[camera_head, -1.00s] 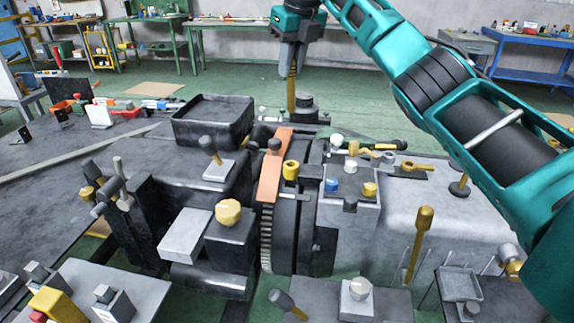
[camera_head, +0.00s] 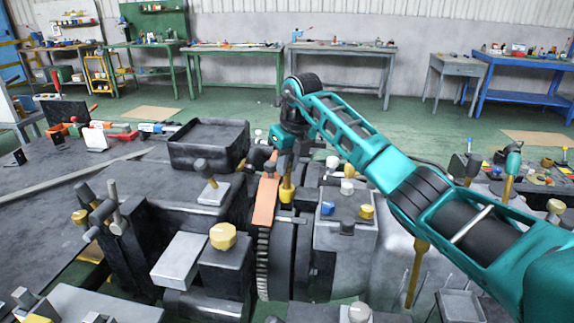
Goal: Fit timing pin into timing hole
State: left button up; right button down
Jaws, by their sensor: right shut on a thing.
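My right gripper (camera_head: 287,167) reaches in from the right and points down over the middle of the machine. It is shut on the timing pin (camera_head: 287,181), a thin brass-yellow rod held upright. The pin's lower end meets a yellow collar (camera_head: 286,194), which appears to hold the timing hole, beside the orange-brown bar (camera_head: 265,200) above the toothed wheel (camera_head: 263,262). The opening is hidden, so I cannot tell whether the tip is inside or just over it. My left gripper is not in view.
A black open tray (camera_head: 208,147) stands left of the gripper. A grey block (camera_head: 345,225) with blue, white and yellow knobs stands close to its right. A yellow-knobbed block (camera_head: 223,238) is in front. Workbenches line the far wall.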

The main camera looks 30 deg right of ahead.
jog(key=shift+f, duration=0.25)
jog(key=shift+f, duration=0.55)
jog(key=c, duration=1.1)
grip_release()
jog(key=shift+o, duration=0.2)
jog(key=v, duration=1.3)
